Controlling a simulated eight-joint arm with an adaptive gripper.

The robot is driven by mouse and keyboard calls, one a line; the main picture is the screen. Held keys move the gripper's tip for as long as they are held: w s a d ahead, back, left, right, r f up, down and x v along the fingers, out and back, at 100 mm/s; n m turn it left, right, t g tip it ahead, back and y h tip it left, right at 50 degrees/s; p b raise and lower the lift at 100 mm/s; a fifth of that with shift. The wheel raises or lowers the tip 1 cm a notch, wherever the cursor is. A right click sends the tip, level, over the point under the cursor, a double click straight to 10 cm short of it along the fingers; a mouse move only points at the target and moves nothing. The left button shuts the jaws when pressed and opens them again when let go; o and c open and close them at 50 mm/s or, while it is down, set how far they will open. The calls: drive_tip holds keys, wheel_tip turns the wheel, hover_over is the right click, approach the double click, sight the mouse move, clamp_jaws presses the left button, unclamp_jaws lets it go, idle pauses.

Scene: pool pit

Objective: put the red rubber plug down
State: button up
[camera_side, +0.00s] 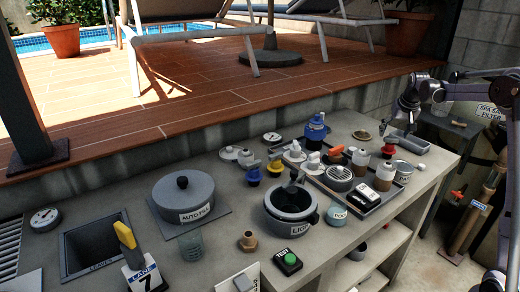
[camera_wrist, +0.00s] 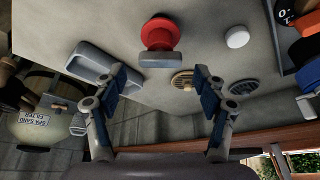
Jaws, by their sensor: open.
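The red rubber plug (camera_wrist: 160,32) shows in the wrist view, with a round red body and a grey tab at its lower edge. It appears to rest on the grey counter, apart from the fingers. In the side view a small red shape (camera_side: 388,149) near the counter's right part looks like it. My gripper (camera_wrist: 162,80) is open and empty, its two blue-padded fingers spread just short of the plug. In the side view my gripper (camera_side: 385,124) is above the counter's far right edge.

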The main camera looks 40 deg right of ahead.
drive_tip(key=v, duration=0.8)
drive_tip(key=s+a+r+n+t+y, duration=0.15)
drive_tip(key=a+n, duration=0.25)
drive_tip(key=a, duration=1.8)
drive_tip(key=s+a+f+n+t+y, duration=0.1)
drive_tip(key=s+a+f+n, duration=0.1)
drive_tip(key=s+a, duration=0.4)
drive_tip(key=s+a+f+n+t, duration=0.1)
drive_tip(key=s+a+f+n, duration=0.2)
drive_tip(key=a, duration=0.9)
drive_tip(key=s+f, duration=0.2)
drive_tip(key=s, duration=0.2)
drive_tip(key=shift+f+y, duration=0.35)
